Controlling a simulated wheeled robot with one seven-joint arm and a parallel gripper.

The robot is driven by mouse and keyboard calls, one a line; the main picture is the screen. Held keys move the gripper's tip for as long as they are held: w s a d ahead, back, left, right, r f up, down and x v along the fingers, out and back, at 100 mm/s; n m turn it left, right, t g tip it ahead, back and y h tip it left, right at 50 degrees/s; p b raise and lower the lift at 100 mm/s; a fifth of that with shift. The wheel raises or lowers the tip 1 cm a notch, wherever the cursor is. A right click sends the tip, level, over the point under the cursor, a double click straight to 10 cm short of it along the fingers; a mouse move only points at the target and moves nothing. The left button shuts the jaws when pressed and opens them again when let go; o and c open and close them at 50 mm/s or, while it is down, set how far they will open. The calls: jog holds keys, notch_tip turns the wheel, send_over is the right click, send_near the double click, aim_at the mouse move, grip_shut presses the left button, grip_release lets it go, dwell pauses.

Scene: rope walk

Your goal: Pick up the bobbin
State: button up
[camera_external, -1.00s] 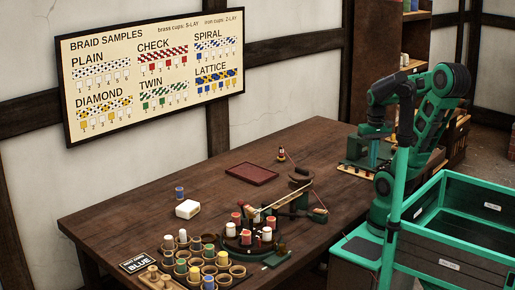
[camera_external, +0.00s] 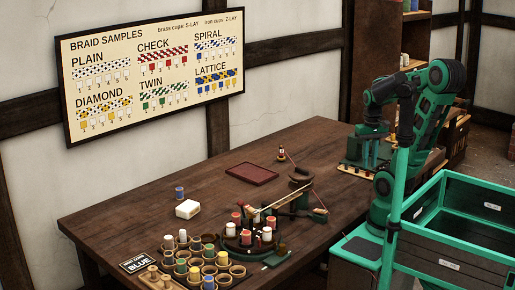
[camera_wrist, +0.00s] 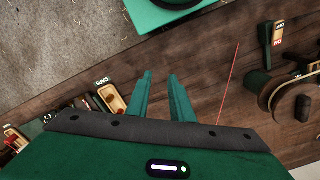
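A small blue bobbin (camera_external: 180,192) stands alone on the left part of the table, behind a white block. More bobbins, in white, red, green, yellow and blue, stand in the cups of a rack (camera_external: 232,269) at the front and on a round braiding stand (camera_external: 230,243). My gripper (camera_external: 370,160) points down near the table's right end, far from the lone blue bobbin. In the wrist view my gripper (camera_wrist: 161,75) has its two fingers apart with nothing between them. No bobbin can be clearly made out near the fingers there.
The white block (camera_external: 188,209) sits beside the lone bobbin. A dark red tray (camera_external: 252,174) lies mid-table, with bare wood around it. A red thread (camera_wrist: 229,84) runs near my fingers in the wrist view.

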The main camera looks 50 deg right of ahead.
jog(key=o, duration=0.5)
